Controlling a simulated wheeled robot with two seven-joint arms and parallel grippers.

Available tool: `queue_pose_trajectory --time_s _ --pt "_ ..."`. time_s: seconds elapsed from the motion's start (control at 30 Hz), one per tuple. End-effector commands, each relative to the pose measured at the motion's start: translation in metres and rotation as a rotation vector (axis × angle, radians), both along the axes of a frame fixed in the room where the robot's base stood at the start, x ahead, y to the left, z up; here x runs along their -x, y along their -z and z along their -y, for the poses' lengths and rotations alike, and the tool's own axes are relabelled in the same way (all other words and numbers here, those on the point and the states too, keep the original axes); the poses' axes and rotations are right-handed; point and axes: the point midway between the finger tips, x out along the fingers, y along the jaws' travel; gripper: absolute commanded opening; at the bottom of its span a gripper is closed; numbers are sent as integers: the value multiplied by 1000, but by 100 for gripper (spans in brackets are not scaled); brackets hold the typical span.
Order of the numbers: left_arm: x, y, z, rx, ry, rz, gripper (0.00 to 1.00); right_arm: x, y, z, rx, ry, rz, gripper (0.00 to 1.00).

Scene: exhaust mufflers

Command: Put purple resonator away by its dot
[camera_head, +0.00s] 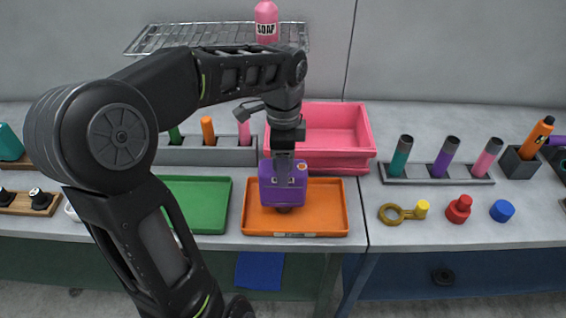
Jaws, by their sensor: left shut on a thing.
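The purple resonator (270,192) is a boxy purple piece with a small orange dot on its upper right and a dark end below. My left gripper (284,166) points down and is shut on its top. The resonator is over the orange tray (333,212), toward its left half; I cannot tell whether it touches the tray floor. A green tray (208,205) lies left of the orange one, partly hidden by my left arm. My right gripper is not in view.
A pink bin (345,158) stands right behind the orange tray. Racks with coloured cylinders (440,178) stand behind to the left and right. A yellow-ended ring, a red piece (459,209) and a blue piece (502,211) lie at right. A wire shelf with soap is behind.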

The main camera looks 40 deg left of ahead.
Motion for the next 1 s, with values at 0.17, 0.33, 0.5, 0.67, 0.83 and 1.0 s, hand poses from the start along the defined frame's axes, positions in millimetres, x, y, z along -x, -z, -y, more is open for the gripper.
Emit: queue_pose_trajectory --time_s 0.17,0.33,0.5,0.67,0.83,1.0 --pt "-1 -1 0 -1 0 3 19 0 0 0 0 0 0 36" --pt "0 3 0 0 0 0 56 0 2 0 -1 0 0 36" --pt "0 3 0 0 0 0 70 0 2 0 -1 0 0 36" --pt "0 3 0 0 0 0 76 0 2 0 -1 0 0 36" --pt "0 2 0 0 0 0 76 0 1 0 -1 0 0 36" --pt "-1 -7 0 -2 0 2 76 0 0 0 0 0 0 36"
